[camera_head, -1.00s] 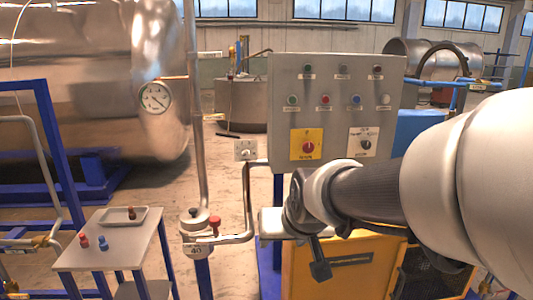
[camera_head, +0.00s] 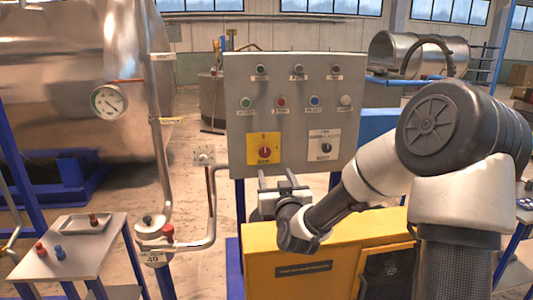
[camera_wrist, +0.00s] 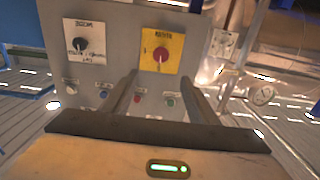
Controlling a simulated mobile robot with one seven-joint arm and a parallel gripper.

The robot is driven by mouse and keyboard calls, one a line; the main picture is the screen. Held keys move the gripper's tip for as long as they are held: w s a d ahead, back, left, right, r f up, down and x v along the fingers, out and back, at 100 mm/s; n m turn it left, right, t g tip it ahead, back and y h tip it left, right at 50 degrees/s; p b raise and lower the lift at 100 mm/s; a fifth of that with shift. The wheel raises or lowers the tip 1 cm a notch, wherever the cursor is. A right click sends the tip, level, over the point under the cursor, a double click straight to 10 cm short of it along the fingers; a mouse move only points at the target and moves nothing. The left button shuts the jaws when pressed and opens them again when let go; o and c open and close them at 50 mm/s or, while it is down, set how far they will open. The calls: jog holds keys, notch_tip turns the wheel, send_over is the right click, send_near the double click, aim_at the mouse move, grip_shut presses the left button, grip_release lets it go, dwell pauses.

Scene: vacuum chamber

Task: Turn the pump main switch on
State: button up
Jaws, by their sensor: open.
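The grey control panel (camera_head: 296,118) stands in front of me. A red rotary switch (camera_head: 264,152) sits on a yellow plate (camera_head: 251,140) at its lower left, and looks like the main switch. Its label is too small to read surely, and I cannot tell its setting. In the wrist view, where the panel appears upside down, the red switch (camera_wrist: 160,55) lies between and beyond the finger ends. My gripper (camera_head: 277,174) is open and empty, just below the yellow plate in the head view. Its two fingers (camera_wrist: 162,78) point at the panel, apart from the switch.
A black rotary switch (camera_head: 326,147) on a white plate is right of the yellow one. Several buttons and lamps (camera_head: 280,101) fill the panel above. A yellow cabinet (camera_head: 330,265) stands below. Pipes with a red-knobbed valve (camera_head: 167,232) and a small table (camera_head: 75,255) are at left.

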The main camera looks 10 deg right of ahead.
aim_at(265, 152)
jog(key=w+p, duration=0.3)
jog(key=w, duration=1.4)
jog(key=shift+a, duration=0.1)
jog(key=shift+s, duration=0.1)
jog(key=c, duration=1)
jog(key=shift+c, duration=0.2)
